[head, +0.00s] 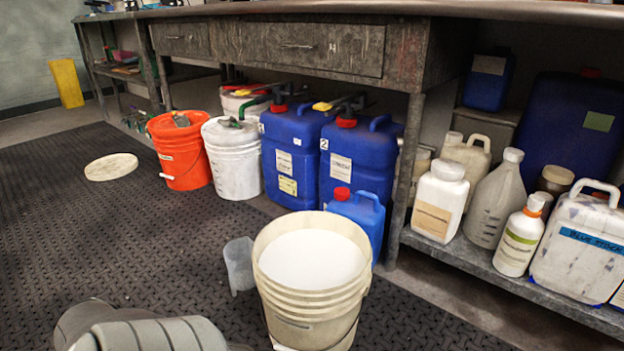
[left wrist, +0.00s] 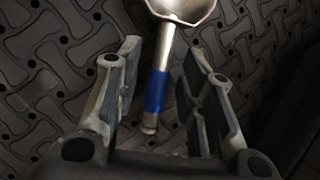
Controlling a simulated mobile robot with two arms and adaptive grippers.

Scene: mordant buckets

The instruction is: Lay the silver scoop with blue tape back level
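The silver scoop (left wrist: 168,45) with blue tape (left wrist: 157,92) shows in the left wrist view, its bowl at the top edge and its handle slanting down toward the palm. My left gripper (left wrist: 162,65) is open, with one finger on each side of the handle and a visible gap to both. The scoop is over the dark patterned mat; I cannot tell whether it touches it or how level it lies. In the head view the scoop is not seen, and only a grey part of my arm shows at the lower left. My right gripper is not in view.
A cream bucket of white contents (head: 313,300) stands in front, beside a translucent jug (head: 238,265). Behind are an orange bucket (head: 182,155), a white bucket (head: 233,165) and blue canisters (head: 290,150). A round lid (head: 111,167) lies on the mat (head: 110,240). Bottles fill the right shelf.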

